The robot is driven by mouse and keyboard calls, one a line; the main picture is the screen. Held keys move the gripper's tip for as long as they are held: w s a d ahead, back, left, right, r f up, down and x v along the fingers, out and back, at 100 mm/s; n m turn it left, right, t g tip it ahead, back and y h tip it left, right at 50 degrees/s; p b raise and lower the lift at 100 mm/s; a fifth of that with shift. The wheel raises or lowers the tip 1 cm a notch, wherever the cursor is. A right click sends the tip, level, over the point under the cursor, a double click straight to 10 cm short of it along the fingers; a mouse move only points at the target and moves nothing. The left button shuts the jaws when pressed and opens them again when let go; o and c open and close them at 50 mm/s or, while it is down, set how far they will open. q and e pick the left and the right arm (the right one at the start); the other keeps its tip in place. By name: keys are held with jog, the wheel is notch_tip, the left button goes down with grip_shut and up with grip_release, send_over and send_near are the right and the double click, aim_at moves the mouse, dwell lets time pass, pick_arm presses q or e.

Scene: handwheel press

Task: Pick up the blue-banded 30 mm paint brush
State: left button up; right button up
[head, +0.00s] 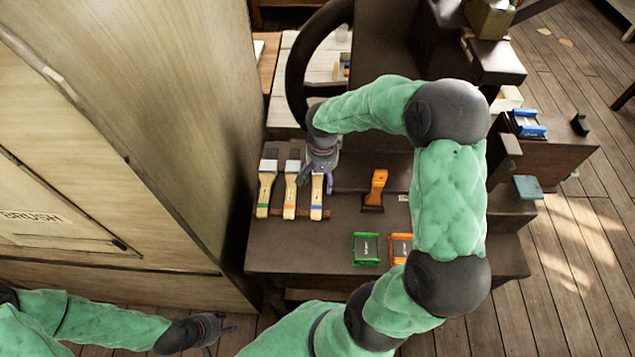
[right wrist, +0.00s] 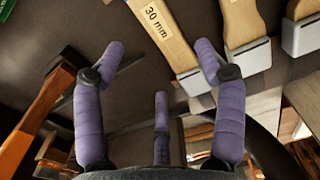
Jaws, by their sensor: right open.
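The blue-banded brush (head: 317,198) lies on the dark bench, the rightmost of three brushes, its handle toward the front edge. In the right wrist view a pale wooden brush (right wrist: 170,40) carries a "30 mm" label; its band is not visible there. My right gripper (head: 322,165) is above the blue-banded brush's bristle end and partly hides it. In the right wrist view the right gripper (right wrist: 162,62) is open and empty, with the labelled brush between its spread fingers, nearer the right one. My left gripper (head: 212,330) hangs at lower left, away from the bench; its fingers are unclear.
An orange-banded brush (head: 290,190) and a green-banded brush (head: 264,190) lie left of the blue-banded one. An orange-handled tool (head: 376,185) stands to the right. Green (head: 366,249) and orange (head: 400,247) trays sit nearer the front. A dark handwheel (head: 296,75) rises behind.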

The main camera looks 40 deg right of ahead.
aim_at(319, 189)
jog(key=shift+a+f+b, duration=0.2)
jog(key=shift+f+b, duration=0.15)
jog(key=shift+f, duration=0.25)
jog(key=f+b, duration=0.2)
jog(key=f, duration=0.2)
jog(key=shift+a, duration=0.2)
jog(key=c, duration=1.3)
